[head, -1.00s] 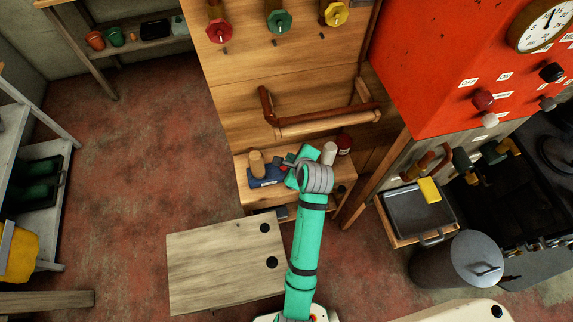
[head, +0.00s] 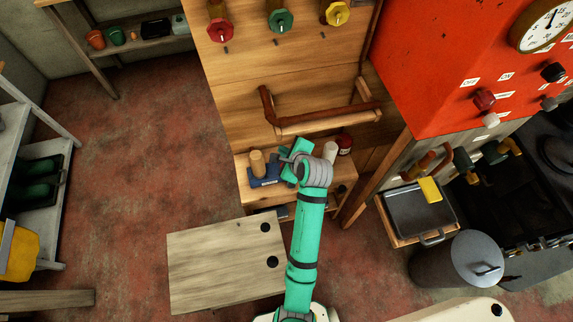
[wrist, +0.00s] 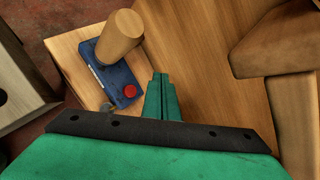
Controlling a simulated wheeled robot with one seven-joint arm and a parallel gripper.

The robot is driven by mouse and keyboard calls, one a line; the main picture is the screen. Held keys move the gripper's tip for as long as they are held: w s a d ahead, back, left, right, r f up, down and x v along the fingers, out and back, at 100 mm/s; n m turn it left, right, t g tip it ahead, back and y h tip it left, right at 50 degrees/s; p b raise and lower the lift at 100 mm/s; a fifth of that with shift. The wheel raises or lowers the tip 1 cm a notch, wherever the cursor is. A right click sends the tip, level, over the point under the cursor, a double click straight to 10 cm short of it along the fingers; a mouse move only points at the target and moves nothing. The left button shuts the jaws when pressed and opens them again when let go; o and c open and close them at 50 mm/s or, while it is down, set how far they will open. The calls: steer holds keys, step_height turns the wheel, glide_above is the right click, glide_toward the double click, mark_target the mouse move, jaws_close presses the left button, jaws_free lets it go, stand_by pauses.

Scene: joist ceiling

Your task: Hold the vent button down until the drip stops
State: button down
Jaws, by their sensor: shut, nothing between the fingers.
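A blue box (head: 265,180) with a pale label sits on a small wooden stand (head: 262,205) in the head view. It carries an upright wooden cylinder (head: 257,163). The wrist view shows the same blue box (wrist: 117,75) with a round red button (wrist: 130,91) at its near right corner. No lettering is readable, so I cannot tell whether this is the vent button. My gripper (wrist: 160,78) is shut and empty, its tips just right of the red button and apart from it in the picture. In the head view my wrist hides the tips. No drip is visible.
A brown pipe (head: 268,105) bends along the wooden panel above the stand. A white bottle (head: 329,151) and a dark red jar (head: 344,144) stand right of my wrist. A pale board (head: 215,265) lies in front. Open floor (head: 140,170) is at left.

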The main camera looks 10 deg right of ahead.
steer(key=shift+s+d+f, duration=0.15)
steer(key=shift+f, duration=1.75)
steer(key=shift+s+d+f, duration=0.1)
steer(key=shift+f, duration=1.8)
steer(key=shift+f, duration=0.15)
steer(key=shift+f, duration=0.3)
